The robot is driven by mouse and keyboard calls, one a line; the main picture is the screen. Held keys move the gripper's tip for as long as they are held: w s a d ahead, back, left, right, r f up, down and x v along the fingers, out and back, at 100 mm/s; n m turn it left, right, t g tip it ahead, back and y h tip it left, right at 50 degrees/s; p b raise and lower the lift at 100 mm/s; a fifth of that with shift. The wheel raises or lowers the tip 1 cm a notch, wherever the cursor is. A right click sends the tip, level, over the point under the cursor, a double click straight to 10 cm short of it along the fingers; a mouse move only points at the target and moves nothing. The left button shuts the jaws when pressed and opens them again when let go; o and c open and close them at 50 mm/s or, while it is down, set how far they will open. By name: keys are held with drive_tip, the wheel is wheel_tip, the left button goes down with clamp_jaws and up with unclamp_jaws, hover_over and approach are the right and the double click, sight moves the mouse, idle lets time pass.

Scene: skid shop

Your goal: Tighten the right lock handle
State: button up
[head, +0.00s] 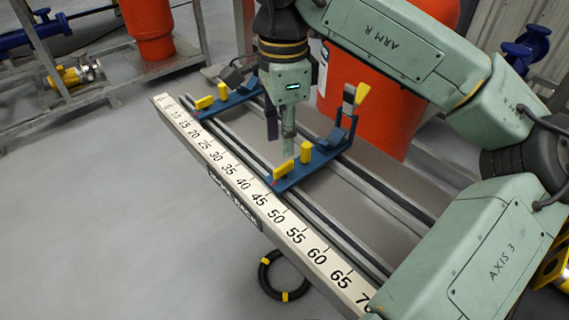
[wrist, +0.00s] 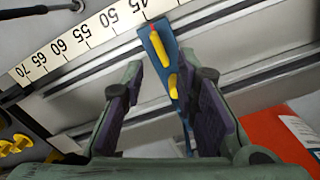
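The right blue carriage (head: 325,155) sits across the rails near the 45 to 50 marks. It carries a yellow lock handle (head: 285,170) near the ruler and an upright yellow knob (head: 306,152) behind it. In the wrist view the yellow handle (wrist: 159,48) and the knob (wrist: 173,87) show between my finger lines. My gripper (head: 280,140) points down, open and empty, just behind and left of the knob. In the wrist view my gripper's fingers (wrist: 162,68) are wide apart. I cannot tell whether either finger touches the carriage.
A left blue carriage (head: 232,100) with yellow parts sits further up the rails. A yellow-tipped lever clamp (head: 361,94) stands at the right carriage's far end. The ruler (head: 285,222) runs along the front edge. A large orange vessel (head: 370,110) stands behind. A black-yellow ring (head: 268,282) lies below.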

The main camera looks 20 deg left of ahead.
drive_tip(key=shift+r+m, duration=0.1)
drive_tip(key=shift+m, duration=1)
drive_tip(key=m, duration=0.4)
drive_tip(key=shift+r+m+b, duration=0.25)
drive_tip(key=shift+m+b, duration=0.1)
drive_tip(key=shift+m, duration=0.05)
drive_tip(key=shift+r+m, duration=0.15)
drive_tip(key=shift+m, duration=0.85)
drive_tip(key=m, duration=0.4)
drive_tip(key=shift+r, duration=0.4)
